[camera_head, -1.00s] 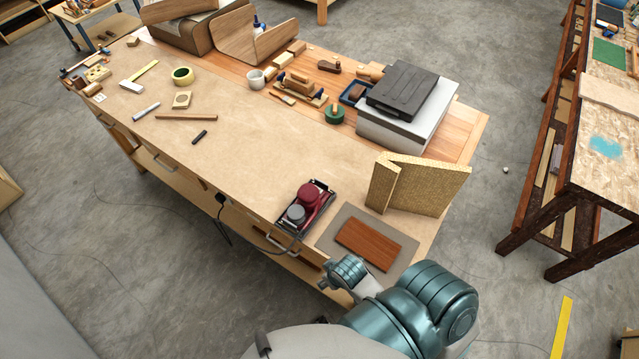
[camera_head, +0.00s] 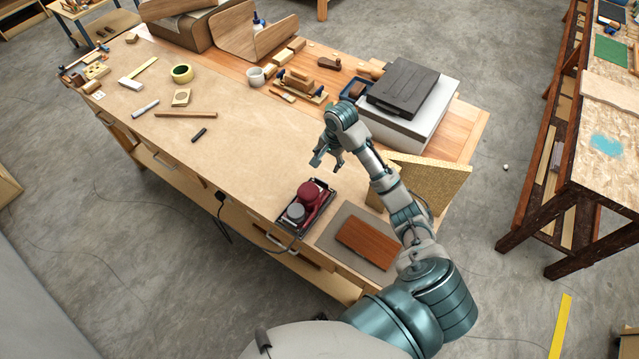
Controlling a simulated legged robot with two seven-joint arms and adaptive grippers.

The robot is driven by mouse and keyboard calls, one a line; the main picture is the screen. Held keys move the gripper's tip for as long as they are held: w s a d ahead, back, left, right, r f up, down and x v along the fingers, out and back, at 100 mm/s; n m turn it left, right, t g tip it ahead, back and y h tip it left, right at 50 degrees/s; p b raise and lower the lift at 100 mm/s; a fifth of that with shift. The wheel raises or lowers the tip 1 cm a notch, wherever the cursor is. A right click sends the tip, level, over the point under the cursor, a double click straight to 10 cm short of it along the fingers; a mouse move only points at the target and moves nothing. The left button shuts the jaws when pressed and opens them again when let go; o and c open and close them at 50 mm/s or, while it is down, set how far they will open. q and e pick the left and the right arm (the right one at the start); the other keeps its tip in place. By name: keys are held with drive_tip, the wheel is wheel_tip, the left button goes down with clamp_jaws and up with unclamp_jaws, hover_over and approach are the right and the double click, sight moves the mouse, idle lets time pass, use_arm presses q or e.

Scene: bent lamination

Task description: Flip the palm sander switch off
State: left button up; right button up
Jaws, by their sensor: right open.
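The palm sander (camera_head: 309,199) is dark red with a grey round part at its front and a black base. It sits on the workbench near its front edge, left of a grey mat. Its switch is too small to make out. My right gripper (camera_head: 325,161) is open and empty. It hangs above the bench just beyond the sander, apart from it, with its fingers pointing down. My left gripper is not in view.
A reddish-brown board (camera_head: 366,243) lies on the grey mat (camera_head: 333,232). A cork-like angled block (camera_head: 438,177) stands behind my right arm. A black case (camera_head: 402,88) rests on a white box (camera_head: 428,122). The bench (camera_head: 235,160) left of the sander is mostly clear.

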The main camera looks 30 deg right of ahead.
sight(320, 187)
drive_tip(key=w+f, duration=0.1)
drive_tip(key=f, duration=0.4)
drive_tip(key=w+f, duration=0.1)
drive_tip(key=f, duration=0.5)
drive_tip(key=w+f, duration=0.1)
drive_tip(key=f, duration=0.4)
drive_tip(key=shift+a+f, duration=0.15)
drive_tip(key=shift+a, duration=0.25)
drive_tip(key=shift+s, duration=0.1)
